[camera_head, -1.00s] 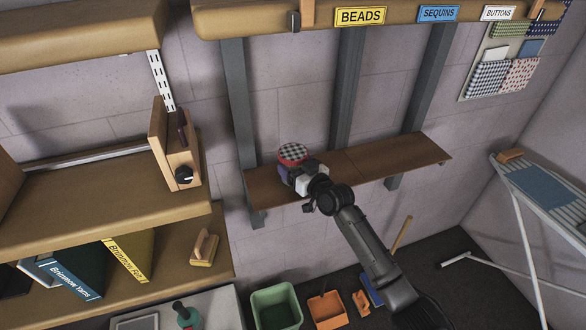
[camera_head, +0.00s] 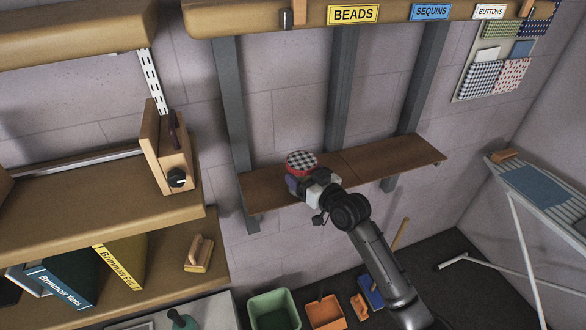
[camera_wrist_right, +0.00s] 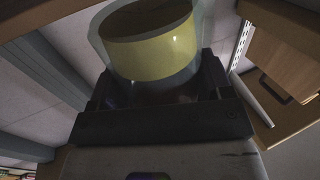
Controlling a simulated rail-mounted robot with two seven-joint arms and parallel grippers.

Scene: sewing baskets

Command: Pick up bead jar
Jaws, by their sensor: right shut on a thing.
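The bead jar (camera_head: 301,161) has a black-and-white checked top with a red edge and shows over the brown wall shelf (camera_head: 375,170). My right gripper (camera_head: 309,184) is shut on the jar, with the jar's lower part hidden behind the gripper. In the right wrist view the jar (camera_wrist_right: 150,45) is a clear body with a wide yellow band, upright between the dark fingers of the right gripper (camera_wrist_right: 160,88). I cannot tell how far the jar is above the shelf. My left gripper is in neither view.
An upper board with BEADS (camera_head: 353,15), SEQUINS (camera_head: 430,12) and BUTTONS labels runs above. Grey uprights (camera_head: 340,90) stand behind the shelf. Wooden shelving (camera_head: 110,225) fills the left. A green bin (camera_head: 273,309) and an orange bin (camera_head: 325,311) sit below. An ironing board (camera_head: 540,185) stands right.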

